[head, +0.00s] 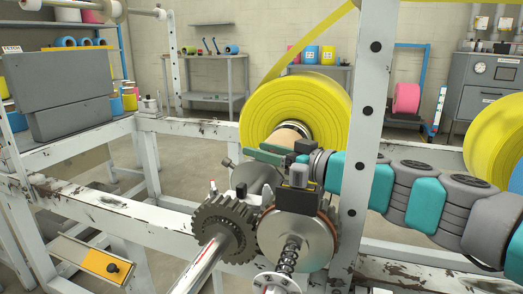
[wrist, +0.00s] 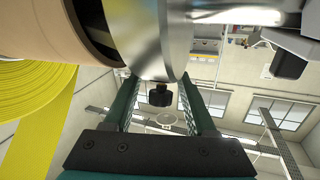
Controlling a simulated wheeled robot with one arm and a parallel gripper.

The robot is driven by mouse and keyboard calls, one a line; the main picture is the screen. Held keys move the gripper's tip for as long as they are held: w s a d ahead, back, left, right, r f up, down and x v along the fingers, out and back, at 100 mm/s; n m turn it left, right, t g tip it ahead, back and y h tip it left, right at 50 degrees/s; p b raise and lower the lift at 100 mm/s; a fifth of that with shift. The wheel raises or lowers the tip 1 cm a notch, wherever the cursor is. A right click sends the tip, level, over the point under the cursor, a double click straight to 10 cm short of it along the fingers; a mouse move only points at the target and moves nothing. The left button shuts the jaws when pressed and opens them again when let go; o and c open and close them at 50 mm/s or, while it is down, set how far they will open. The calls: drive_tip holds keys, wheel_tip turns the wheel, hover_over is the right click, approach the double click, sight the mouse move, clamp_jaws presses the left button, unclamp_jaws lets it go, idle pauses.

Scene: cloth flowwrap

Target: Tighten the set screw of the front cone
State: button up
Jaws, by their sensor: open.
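The front cone (wrist: 150,35) is a shiny silver metal piece beside the cardboard core (wrist: 55,30) of the yellow film roll. In the wrist view, a black knob-headed set screw (wrist: 160,96) sticks out from the cone's edge. My gripper (wrist: 158,86) is open, with one green finger on each side of the knob and visible gaps between. Whether a finger touches the cone I cannot tell. In the head view, my gripper (head: 258,151) is in front of the yellow roll (head: 295,105), by the cone (head: 258,177); the set screw cannot be made out surely there.
A white frame post (head: 368,120) stands close to my arm. Dark gears (head: 222,228) and a metal disc (head: 285,238) lie below my gripper. A grey box (head: 65,90) is at the left. A second yellow roll (head: 495,135) is at the right.

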drive_tip(key=v, duration=0.7)
drive_tip(key=shift+s, duration=0.15)
drive_tip(key=shift+d, duration=0.15)
